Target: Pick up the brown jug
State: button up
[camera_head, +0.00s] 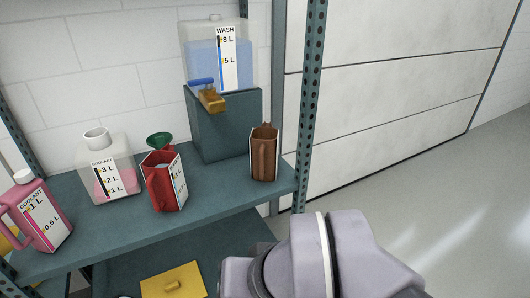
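The brown jug (264,155) stands upright near the right end of the teal shelf (221,203), with its open top showing and its handle facing the camera. It stands beside the teal box and close to the shelf's right post. Part of my arm, pale grey, shows at the bottom centre and right, in front of and below the shelf. My gripper itself is not visible. Nothing in view is touching the jug.
The wash tank (200,65), with its blue-handled tap (209,97), sits on a teal box (228,138). A red jug (161,183), green funnel (158,141), coolant container (121,159) and pink coolant jug (43,213) stand left. A perforated post (312,90) rises at right. A yellow lid (172,281) lies below.

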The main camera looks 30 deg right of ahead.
aim_at(264, 140)
jog(key=k+j+u, duration=0.1)
jog(key=j+u, duration=0.25)
jog(key=k+j+u, duration=0.1)
jog(key=u, duration=0.2)
jog(key=j+u, duration=0.35)
jog(key=z, duration=1.85)
jog(key=i+z, duration=0.25)
jog(key=i, duration=0.3)
jog(key=i+j+z, duration=0.15)
jog(key=i+z, duration=0.15)
jog(key=i, duration=0.25)
jog(key=i+j+z, duration=0.25)
jog(key=i, duration=0.3)
